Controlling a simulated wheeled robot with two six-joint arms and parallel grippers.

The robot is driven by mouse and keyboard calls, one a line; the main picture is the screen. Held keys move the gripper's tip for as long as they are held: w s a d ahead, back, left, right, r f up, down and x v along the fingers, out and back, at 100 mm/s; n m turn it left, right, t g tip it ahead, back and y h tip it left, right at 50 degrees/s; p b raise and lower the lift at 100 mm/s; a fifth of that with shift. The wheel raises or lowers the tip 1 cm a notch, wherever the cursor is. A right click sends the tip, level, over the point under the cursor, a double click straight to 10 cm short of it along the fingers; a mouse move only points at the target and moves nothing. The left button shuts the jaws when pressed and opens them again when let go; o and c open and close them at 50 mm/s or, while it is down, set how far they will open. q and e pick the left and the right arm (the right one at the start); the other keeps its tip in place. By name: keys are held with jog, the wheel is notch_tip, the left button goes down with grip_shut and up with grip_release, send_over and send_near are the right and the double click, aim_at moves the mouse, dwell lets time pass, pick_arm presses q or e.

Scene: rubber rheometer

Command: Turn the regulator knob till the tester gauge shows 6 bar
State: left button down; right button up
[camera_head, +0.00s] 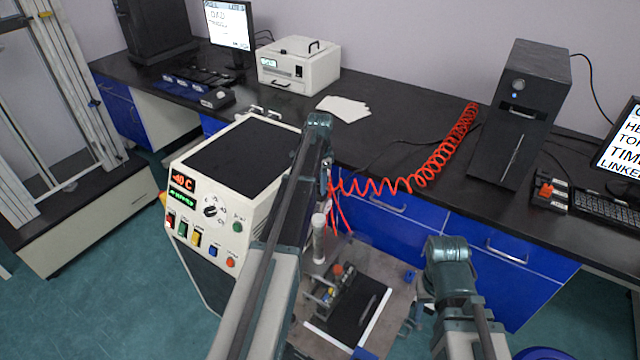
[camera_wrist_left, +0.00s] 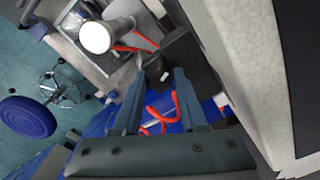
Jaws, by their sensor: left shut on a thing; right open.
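My left gripper (camera_wrist_left: 158,80) is shut on a small dark part, which I take to be the regulator knob (camera_wrist_left: 156,70); the fingers cover most of it. In the head view my left arm hides the knob and nearly all of this gripper. A white upright cylinder (camera_head: 319,240) stands just below; its round pale top (camera_wrist_left: 97,37) shows in the left wrist view. I cannot make out a gauge face or a pressure reading in either view. My right gripper (camera_head: 410,322) is open and empty, at the right of the small bench.
A white machine (camera_head: 212,210) with a "-40 C" display stands left of my left arm. A coiled red hose (camera_head: 430,170) runs from the counter (camera_head: 400,140) to the spot by my left gripper. The small bench carries a black mat (camera_head: 352,312) and a fixture (camera_head: 325,290).

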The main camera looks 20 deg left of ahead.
dwell(0.3)
pick_arm(q)
jog(key=shift+c, duration=2.2)
grip_release()
notch_tip(320, 180, up, 14)
jog(key=p, duration=1.3)
jog(key=shift+p, duration=0.4)
jog(key=shift+f, duration=0.15)
